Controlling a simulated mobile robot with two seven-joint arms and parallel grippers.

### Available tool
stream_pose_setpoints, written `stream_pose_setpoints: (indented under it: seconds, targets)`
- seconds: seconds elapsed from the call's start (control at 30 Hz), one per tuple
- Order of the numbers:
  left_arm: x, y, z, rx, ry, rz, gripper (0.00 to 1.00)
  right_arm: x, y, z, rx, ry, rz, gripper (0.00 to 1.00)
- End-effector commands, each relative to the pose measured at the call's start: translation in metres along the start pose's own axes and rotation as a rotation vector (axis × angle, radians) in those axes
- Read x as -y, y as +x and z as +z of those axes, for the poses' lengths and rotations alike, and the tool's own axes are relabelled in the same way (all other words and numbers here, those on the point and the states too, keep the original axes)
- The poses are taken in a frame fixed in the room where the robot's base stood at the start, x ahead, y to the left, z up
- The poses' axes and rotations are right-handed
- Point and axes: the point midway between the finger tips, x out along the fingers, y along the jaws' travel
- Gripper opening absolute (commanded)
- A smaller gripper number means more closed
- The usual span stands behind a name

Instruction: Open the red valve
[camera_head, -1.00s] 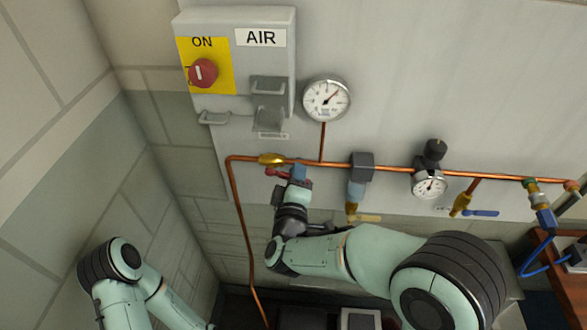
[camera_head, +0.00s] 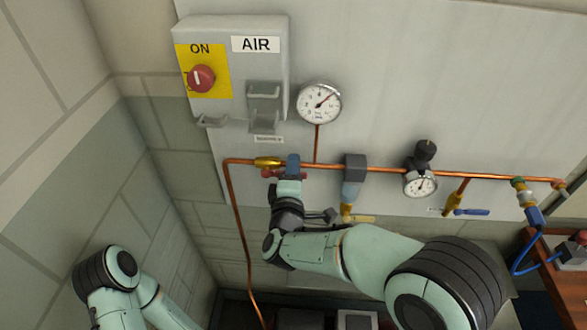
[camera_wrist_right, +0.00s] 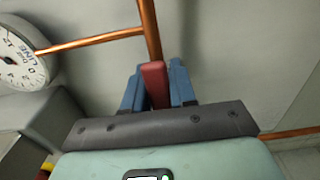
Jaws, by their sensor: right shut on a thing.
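The red valve handle (camera_head: 268,174) shows below the brass valve body (camera_head: 267,162) on the copper pipe, at the left end of the horizontal run. My right gripper (camera_head: 291,168) is at the pipe just right of the valve body. In the right wrist view the red handle (camera_wrist_right: 155,84) stands between the two blue fingers of my right gripper (camera_wrist_right: 158,88), which is shut on it. The handle's far end is partly hidden by the gripper. My left arm shows at the lower left of the head view, but its gripper is out of view.
A round gauge (camera_head: 319,103) sits above the pipe. A grey AIR box (camera_head: 262,75) with a red ON knob (camera_head: 201,78) is at upper left. A filter (camera_head: 354,168), a regulator (camera_head: 424,155) and a blue-handled valve (camera_head: 470,211) lie to the right along the pipe.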

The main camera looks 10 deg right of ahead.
Motion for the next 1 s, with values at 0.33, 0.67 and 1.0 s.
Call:
stream_pose_setpoints:
  seconds: [0.33,0.67,1.0]
  targets:
    - [0.0,0.0,0.0,0.0,0.0,0.0,0.43,-0.002,0.0,0.0,-0.001,-0.002,0.004,0.47]
    - [0.004,0.005,0.006,0.008,-0.003,-0.003,0.43,0.001,-0.015,-0.001,-0.004,0.001,0.0,0.47]
    - [0.018,0.025,0.026,0.031,-0.011,-0.011,0.43,0.002,-0.089,-0.001,-0.006,0.001,0.0,0.47]
